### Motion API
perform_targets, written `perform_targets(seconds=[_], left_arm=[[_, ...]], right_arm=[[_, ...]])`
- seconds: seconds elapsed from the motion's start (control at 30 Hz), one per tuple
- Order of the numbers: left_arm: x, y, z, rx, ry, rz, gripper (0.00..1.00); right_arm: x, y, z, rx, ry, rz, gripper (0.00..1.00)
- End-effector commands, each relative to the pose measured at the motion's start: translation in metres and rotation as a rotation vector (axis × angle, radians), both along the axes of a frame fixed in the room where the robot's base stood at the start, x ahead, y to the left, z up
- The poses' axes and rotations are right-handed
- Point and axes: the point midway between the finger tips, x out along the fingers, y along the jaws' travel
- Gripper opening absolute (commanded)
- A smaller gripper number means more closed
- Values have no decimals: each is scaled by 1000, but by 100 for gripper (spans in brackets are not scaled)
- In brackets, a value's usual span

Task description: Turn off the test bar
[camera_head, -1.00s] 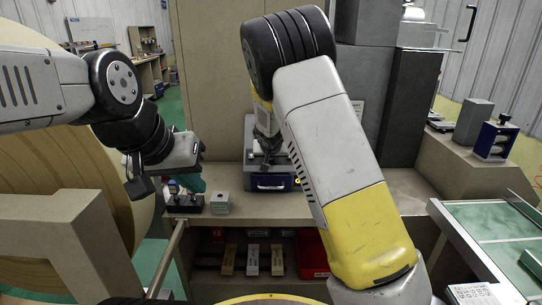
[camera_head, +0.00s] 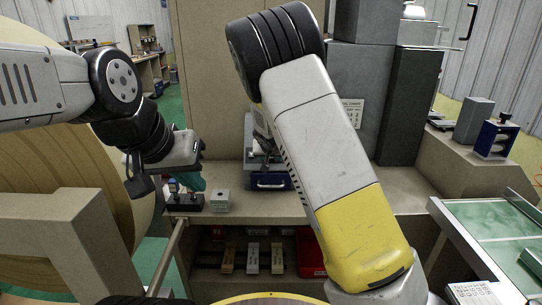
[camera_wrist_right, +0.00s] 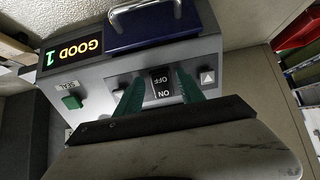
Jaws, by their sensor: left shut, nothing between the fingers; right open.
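The grey test device (camera_head: 250,175) stands on the bench, with a blue front and a metal handle. In the right wrist view its panel shows a lit display (camera_wrist_right: 73,52) reading "GOOD 1", a green button (camera_wrist_right: 72,102), and a black ON/OFF switch (camera_wrist_right: 162,84). My right gripper (camera_wrist_right: 160,78) is open, its two green fingers on either side of the switch. Whether they touch the panel is unclear. In the head view my right arm partly hides the device and this gripper. My left gripper (camera_head: 193,183) is shut and empty, low over the bench's left end.
A black block with knobs (camera_head: 184,202) and a small grey box (camera_head: 219,201) sit left of the device. A shelf below holds several wooden blocks and a red bin (camera_head: 311,256). A green-topped table (camera_head: 490,235) stands at the right.

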Motion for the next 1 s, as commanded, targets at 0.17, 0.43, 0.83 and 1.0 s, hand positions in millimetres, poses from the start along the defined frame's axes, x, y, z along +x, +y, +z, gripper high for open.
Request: perform_targets(seconds=[0.17, 0.43, 0.83, 1.0], left_arm=[[0, 0, 0, 0, 0, 0, 0], [0, 0, 0, 0, 0, 0, 0], [0, 0, 0, 0, 0, 0, 0], [0, 0, 0, 0, 0, 0, 0]], right_arm=[[-20, 1, 20, 4, -1, 2, 45], [-49, 1, 47, 1, 0, 1, 45], [-54, 0, 51, 0, 1, 0, 45], [-61, -14, 53, 25, 28, -23, 45]])
